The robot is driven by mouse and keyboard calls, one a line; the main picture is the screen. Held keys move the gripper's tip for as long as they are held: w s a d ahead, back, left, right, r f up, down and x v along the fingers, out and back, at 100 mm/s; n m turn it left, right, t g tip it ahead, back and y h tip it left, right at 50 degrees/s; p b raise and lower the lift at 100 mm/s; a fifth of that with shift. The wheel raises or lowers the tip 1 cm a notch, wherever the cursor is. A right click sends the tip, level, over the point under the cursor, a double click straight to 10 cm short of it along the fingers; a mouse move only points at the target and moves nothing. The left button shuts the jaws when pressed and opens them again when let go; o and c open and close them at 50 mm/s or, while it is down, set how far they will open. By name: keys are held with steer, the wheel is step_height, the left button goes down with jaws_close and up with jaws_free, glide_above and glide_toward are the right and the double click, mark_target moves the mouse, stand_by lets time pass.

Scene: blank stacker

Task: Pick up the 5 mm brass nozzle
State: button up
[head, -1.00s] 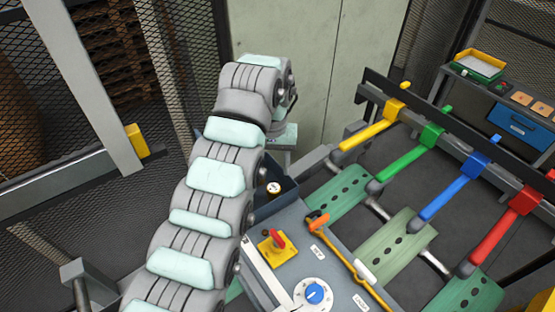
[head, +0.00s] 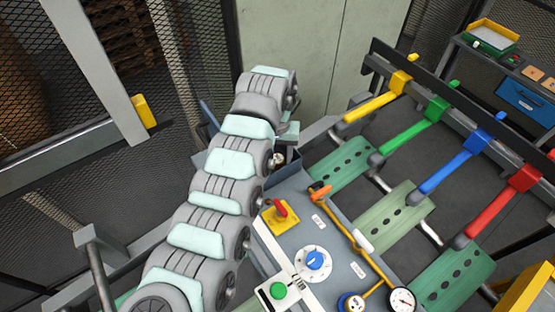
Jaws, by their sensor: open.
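I cannot make out the 5 mm brass nozzle in the head view. My segmented grey and pale-teal arm rises from the bottom and bends down at its far end, beside a blue-grey bin (head: 208,116). The arm covers most of that bin, so its contents are hidden. My gripper's fingers are hidden behind the arm's end. A small dark round item with a pale top (head: 279,159) stands just right of the arm, partly covered; I cannot tell what it is.
A grey control panel (head: 338,238) with a red switch (head: 280,209), blue dial (head: 314,260) and green button (head: 278,290) lies right of the arm. Beyond it are green slotted plates (head: 403,209) and yellow, green, blue and red levers (head: 503,205). A mesh fence stands left.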

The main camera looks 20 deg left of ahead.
step_height(320, 180, down, 2)
steer(key=shift+c, duration=0.5)
jaws_close()
